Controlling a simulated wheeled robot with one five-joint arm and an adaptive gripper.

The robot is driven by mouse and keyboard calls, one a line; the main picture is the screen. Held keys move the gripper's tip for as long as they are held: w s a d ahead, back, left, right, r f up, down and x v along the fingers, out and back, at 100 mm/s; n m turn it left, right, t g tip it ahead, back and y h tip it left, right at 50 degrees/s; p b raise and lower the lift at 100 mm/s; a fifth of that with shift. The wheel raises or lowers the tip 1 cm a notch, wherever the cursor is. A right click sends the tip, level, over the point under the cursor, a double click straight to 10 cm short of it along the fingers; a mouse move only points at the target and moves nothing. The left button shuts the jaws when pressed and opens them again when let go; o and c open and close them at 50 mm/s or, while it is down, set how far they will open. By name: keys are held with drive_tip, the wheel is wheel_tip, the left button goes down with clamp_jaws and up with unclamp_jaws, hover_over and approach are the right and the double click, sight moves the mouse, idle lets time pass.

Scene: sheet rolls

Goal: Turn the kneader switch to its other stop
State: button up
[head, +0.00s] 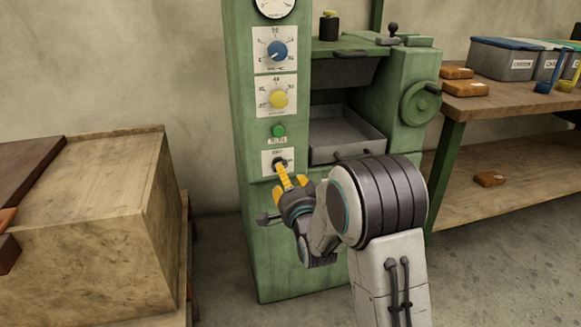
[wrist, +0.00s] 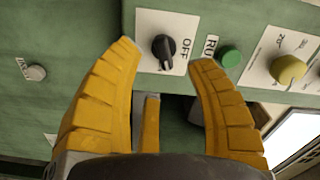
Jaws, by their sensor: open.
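The kneader switch (wrist: 162,47) is a small black knob on a white plate lettered OFF, on the green machine (head: 252,218). In the wrist view it shows between my fingertips and just beyond them. In the head view the switch (head: 279,163) is low on the machine's front, partly covered by a yellow finger. My gripper (wrist: 161,54) is open and empty, its yellow fingers spread to either side of the knob in the picture. I cannot tell whether they touch it. My gripper (head: 288,178) also shows in the head view, in front of the panel.
A green button (head: 278,131), a yellow knob (head: 279,99) and a blue knob (head: 277,51) sit above the switch. A metal tray (head: 345,130) is to their right.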

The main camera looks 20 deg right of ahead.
drive_tip(key=shift+w+b, duration=0.55)
drive_tip(key=shift+w, duration=2.6)
drive_tip(key=shift+o, duration=0.2)
clamp_jaws()
